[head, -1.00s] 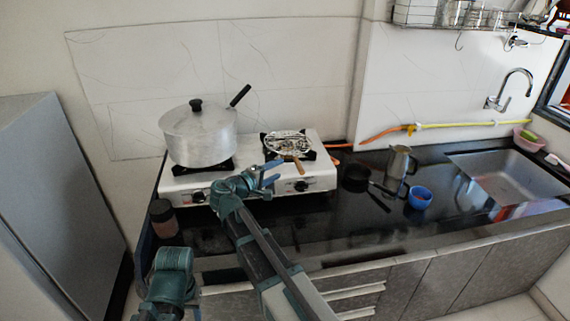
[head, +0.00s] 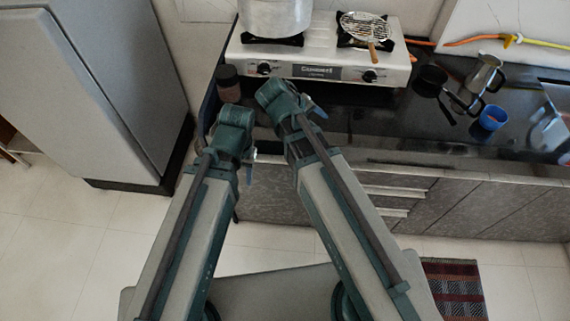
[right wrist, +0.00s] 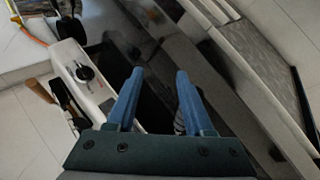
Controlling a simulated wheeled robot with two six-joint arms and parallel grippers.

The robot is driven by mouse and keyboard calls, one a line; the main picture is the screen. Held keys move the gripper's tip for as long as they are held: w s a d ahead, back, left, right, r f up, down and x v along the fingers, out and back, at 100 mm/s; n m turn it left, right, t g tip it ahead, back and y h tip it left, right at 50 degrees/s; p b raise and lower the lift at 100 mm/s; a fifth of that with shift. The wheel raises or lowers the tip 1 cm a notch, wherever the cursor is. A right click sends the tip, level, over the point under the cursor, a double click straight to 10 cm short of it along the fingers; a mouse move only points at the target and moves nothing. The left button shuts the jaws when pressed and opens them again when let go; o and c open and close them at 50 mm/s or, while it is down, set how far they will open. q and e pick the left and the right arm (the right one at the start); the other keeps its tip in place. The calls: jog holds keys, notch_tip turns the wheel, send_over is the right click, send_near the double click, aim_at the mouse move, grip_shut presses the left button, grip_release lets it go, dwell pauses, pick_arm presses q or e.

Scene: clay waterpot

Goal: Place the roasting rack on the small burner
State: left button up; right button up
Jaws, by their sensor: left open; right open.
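The roasting rack (head: 362,27), a round wire grid with a wooden handle, lies on the right burner (head: 345,41) of the white stove (head: 318,55). Its handle points toward the stove's front edge. In the right wrist view the wooden handle (right wrist: 39,91) shows at the left. My right gripper (head: 316,110) is in front of the stove, apart from the rack; its blue fingers (right wrist: 157,98) are open and empty in the right wrist view. My left gripper (head: 250,158) is open, low and left of it, mostly hidden by its own wrist.
A large metal pot (head: 274,16) stands on the left burner. A brown jar (head: 228,84) is left of the stove. A black pan (head: 432,82), metal jug (head: 484,74) and blue cup (head: 493,118) stand on the dark counter to the right. A grey cabinet (head: 110,90) stands at the left.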

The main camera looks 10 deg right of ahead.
jog(key=s+a+f+g+y, duration=0.1)
jog(key=s+a+f+y, duration=0.1)
jog(key=s+a, duration=0.3)
jog(key=s+a+f+g+y, duration=0.2)
jog(key=s+a+y, duration=0.1)
jog(key=s+a, duration=0.3)
jog(key=shift+s+a+f+g+y, duration=0.15)
jog(key=shift+s+f+g+y, duration=0.2)
jog(key=shift+s, duration=0.8)
jog(key=shift+r, duration=0.15)
jog(key=shift+r+p, duration=0.6)
jog(key=shift+p, duration=0.1)
